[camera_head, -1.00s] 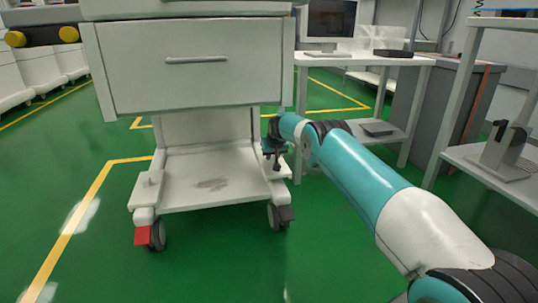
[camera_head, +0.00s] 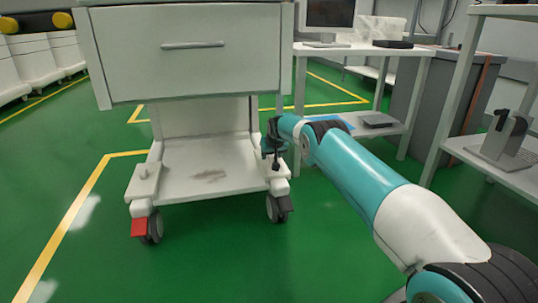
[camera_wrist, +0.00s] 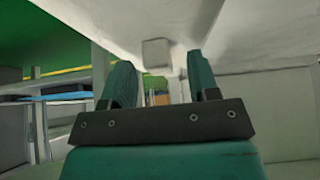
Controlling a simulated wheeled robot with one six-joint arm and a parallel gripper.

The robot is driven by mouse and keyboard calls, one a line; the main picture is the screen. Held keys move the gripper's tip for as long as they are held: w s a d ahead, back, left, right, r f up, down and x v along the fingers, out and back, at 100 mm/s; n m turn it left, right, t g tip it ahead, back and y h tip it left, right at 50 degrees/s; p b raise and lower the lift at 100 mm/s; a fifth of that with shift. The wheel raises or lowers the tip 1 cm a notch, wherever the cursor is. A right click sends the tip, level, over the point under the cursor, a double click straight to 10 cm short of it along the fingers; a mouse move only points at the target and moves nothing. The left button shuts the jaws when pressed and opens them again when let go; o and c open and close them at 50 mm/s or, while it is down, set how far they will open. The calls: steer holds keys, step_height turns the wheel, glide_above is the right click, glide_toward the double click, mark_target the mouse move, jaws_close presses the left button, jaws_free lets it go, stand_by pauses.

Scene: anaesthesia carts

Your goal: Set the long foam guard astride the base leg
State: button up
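The white cart base has a leg on each side. The right base leg (camera_head: 279,181) lies just below my gripper (camera_head: 272,146). The left base leg (camera_head: 144,184) carries a small block and a red-marked caster. In the wrist view my gripper (camera_wrist: 160,88) shows two teal fingers apart, with no held object visible between them. A white surface with a small block (camera_wrist: 156,53) shows beyond the fingertips; which part of the cart it is, I cannot tell. I cannot make out a long foam guard in either view.
The cart's drawer (camera_head: 190,60) overhangs the base. A white desk (camera_head: 365,50) stands close on the right, with a blue flat item (camera_head: 338,121) on its lower shelf. A shelf unit (camera_head: 500,165) is at far right. Green floor is free in front and left.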

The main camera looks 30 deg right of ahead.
steer(key=shift+r, duration=0.1)
steer(key=shift+s+r+p, duration=0.1)
steer(key=shift+r+p, duration=0.15)
steer(key=shift+p, duration=0.1)
steer(key=p+v, duration=0.4)
steer(key=v, duration=0.1)
steer(key=shift+s+r+p, duration=0.1)
steer(key=shift+r+p, duration=0.15)
steer(key=shift+p, duration=0.05)
steer(key=shift+s+a+r+p, duration=0.2)
steer(key=shift+s+r+p, duration=0.2)
steer(key=shift+s+r, duration=0.1)
